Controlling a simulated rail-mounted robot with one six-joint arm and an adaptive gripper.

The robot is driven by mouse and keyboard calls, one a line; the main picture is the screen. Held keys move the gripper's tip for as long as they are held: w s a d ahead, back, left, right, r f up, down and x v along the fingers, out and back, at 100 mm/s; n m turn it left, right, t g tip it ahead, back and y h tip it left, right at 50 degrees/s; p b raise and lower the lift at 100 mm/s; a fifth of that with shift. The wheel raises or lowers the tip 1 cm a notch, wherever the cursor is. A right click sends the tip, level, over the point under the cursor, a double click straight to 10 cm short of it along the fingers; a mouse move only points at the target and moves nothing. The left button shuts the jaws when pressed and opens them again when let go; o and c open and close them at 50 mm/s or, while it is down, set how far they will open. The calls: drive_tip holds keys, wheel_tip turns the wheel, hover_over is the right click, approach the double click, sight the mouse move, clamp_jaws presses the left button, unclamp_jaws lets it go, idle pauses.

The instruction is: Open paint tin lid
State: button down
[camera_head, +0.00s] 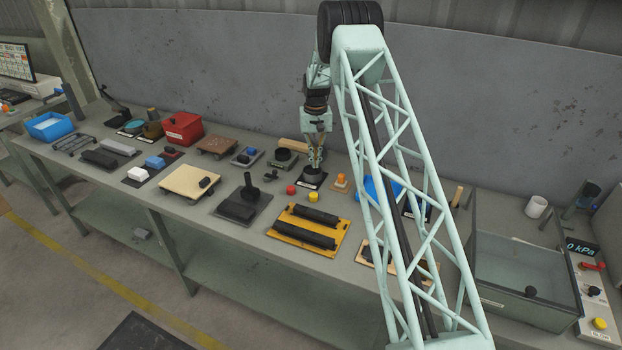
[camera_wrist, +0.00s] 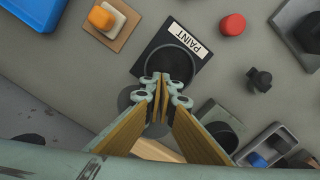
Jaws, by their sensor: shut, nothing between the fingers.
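The paint tin (camera_wrist: 166,60) is a dark, round tin on a dark square plate with a white label reading PAINT (camera_wrist: 197,40). Its top looks dark, and I cannot make out the lid's edge. In the head view the tin (camera_head: 313,177) stands near the middle of the bench. My gripper (camera_wrist: 161,82) is shut and empty, pointing down. Its fingertips overlap the near rim of the tin in the wrist view and hide that part. In the head view my gripper (camera_head: 315,163) is right above the tin; I cannot tell whether it touches.
A red knob (camera_wrist: 232,25) and an orange-topped block (camera_wrist: 102,17) flank the tin. A blue tray (camera_wrist: 30,12) lies further off. A black round item on a plate (camera_head: 284,155) stands close by at left. Narrow bare strips of bench separate them.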

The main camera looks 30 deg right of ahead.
drive_tip(key=shift+s+a+r, duration=0.1)
drive_tip(key=shift+a+r, duration=0.05)
drive_tip(key=shift+r, duration=0.25)
drive_tip(key=shift+a+f, duration=0.15)
drive_tip(key=shift+f, duration=0.05)
drive_tip(key=shift+s+a+r, duration=0.2)
drive_tip(key=shift+a, duration=0.1)
drive_tip(key=shift+s+a+b, duration=0.3)
drive_tip(key=shift+s+a, duration=0.3)
drive_tip(key=shift+a, duration=0.1)
wheel_tip(320, 180, up, 7)
drive_tip(key=p, duration=0.2)
idle(1.0)
idle(0.5)
